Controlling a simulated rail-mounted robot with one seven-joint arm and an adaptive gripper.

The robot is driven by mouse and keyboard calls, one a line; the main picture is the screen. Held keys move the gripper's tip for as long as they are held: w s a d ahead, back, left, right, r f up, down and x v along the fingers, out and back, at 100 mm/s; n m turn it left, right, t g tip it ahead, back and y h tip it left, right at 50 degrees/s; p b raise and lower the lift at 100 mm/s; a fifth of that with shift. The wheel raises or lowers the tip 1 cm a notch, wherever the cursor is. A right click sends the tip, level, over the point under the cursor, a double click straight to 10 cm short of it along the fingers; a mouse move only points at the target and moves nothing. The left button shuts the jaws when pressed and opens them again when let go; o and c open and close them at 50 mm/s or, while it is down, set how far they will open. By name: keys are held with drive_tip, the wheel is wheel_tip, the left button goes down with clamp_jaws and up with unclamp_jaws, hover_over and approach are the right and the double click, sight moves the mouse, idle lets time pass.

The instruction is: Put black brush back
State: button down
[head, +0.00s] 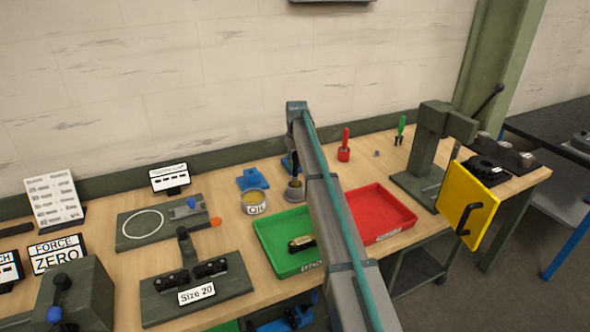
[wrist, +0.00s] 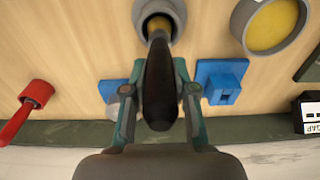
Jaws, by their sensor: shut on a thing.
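The black brush (wrist: 159,85) shows in the wrist view with its dark handle between the fingers of my gripper (wrist: 160,96). My gripper is shut on the handle. The brush's yellow end points at the mouth of a grey cup (wrist: 176,8) and overlaps it; how deep it sits inside I cannot tell. In the head view the grey cup (head: 294,194) stands on the bench beside my arm, with the dark brush above it. My gripper is mostly hidden there.
The oil tin (head: 256,208) stands left of the cup, with a blue block (head: 252,180) behind it. A green tray (head: 270,234) holding a dark and tan piece and a red tray (head: 398,212) lie in front. A red-handled pot (head: 344,153) is right.

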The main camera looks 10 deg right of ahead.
sight(295, 169)
drive_tip(key=shift+f+p, duration=0.5)
drive_tip(key=shift+f, duration=1.45)
drive_tip(key=c, duration=0.9)
unclamp_jaws()
drive_tip(key=r+b, duration=0.1)
drive_tip(key=r, duration=0.3)
drive_tip(key=r+b, duration=0.1)
drive_tip(key=r, duration=0.3)
drive_tip(key=r+b, duration=0.1)
drive_tip(key=r, duration=0.3)
drive_tip(key=shift+s+d+r, duration=0.1)
drive_tip(key=shift+s+r, duration=0.05)
drive_tip(key=shift+s, duration=0.2)
